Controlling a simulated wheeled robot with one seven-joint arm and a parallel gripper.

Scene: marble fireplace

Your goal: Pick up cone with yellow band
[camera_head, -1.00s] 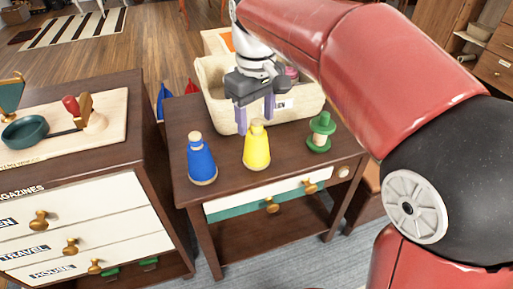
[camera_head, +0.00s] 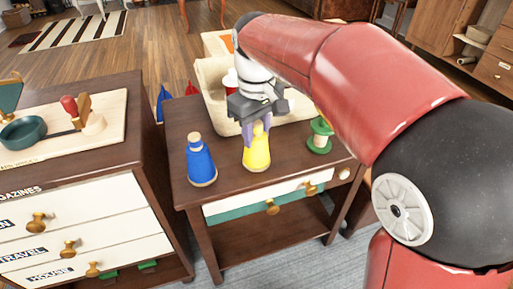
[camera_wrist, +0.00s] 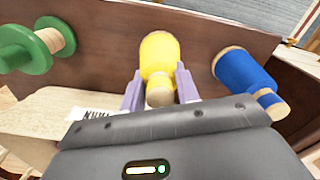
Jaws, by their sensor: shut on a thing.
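The yellow cone-shaped piece (camera_head: 257,155) stands upright on the small dark wooden table, with a light wooden top and base rim. My gripper (camera_head: 256,130) is over it, pointing down, with its purple fingers shut on its upper part. In the wrist view the yellow piece (camera_wrist: 160,58) shows between the two fingers (camera_wrist: 159,88), its wooden top nearest the camera. The piece appears to rest on the table still.
A blue cone-shaped piece (camera_head: 200,163) stands close to the left and a green spool-like piece (camera_head: 320,137) to the right. A cream bin (camera_head: 213,78) is behind my gripper. A drawer cabinet (camera_head: 85,215) stands at the left.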

